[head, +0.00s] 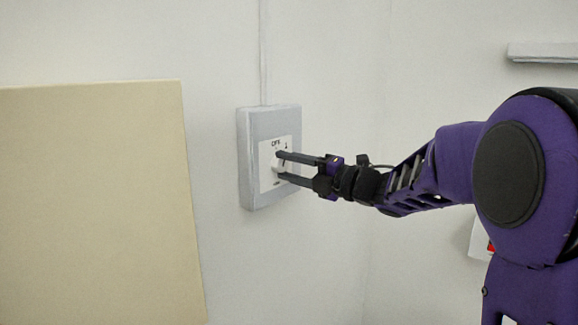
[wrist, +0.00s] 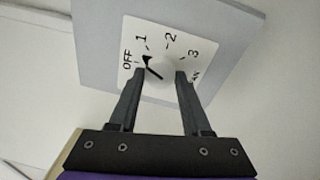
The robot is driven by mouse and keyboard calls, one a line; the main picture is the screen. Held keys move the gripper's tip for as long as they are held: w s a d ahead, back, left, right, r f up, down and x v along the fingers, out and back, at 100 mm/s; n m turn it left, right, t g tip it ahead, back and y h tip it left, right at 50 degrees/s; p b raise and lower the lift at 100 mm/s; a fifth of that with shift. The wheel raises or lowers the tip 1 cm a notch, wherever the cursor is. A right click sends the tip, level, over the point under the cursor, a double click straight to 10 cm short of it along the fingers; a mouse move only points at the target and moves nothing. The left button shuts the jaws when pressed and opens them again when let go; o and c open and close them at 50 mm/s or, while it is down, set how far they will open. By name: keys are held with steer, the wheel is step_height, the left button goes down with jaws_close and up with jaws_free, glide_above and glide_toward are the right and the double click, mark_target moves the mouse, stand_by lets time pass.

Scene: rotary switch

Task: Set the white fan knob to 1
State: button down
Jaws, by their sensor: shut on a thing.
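The white fan knob (wrist: 163,68) sits on a white dial plate (wrist: 133,33) marked OFF, 1, 2, 3 and one more partly hidden label. The plate is on a grey wall box (head: 252,150). In the wrist view my gripper (wrist: 160,72) has one finger on each side of the knob and is shut on it. A dark pointer mark shows by the knob near OFF and 1; which of the two it points at I cannot tell for sure. In the head view my gripper (head: 279,166) reaches the plate from the right and partly hides the knob.
A cream panel (head: 95,205) stands at the left, apart from the box. A thin conduit (head: 263,50) runs up the wall above the box. A white ledge (head: 543,52) is at the upper right. The wall around the box is clear.

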steer(key=shift+m+p, duration=0.4)
steer(key=shift+m, duration=1.7)
steer(key=shift+t, duration=0.4)
steer(key=shift+c, duration=1.8)
jaws_free()
steer(key=v, duration=1.7)
steer(key=shift+d+b, duration=0.2)
steer(key=shift+b, duration=0.15)
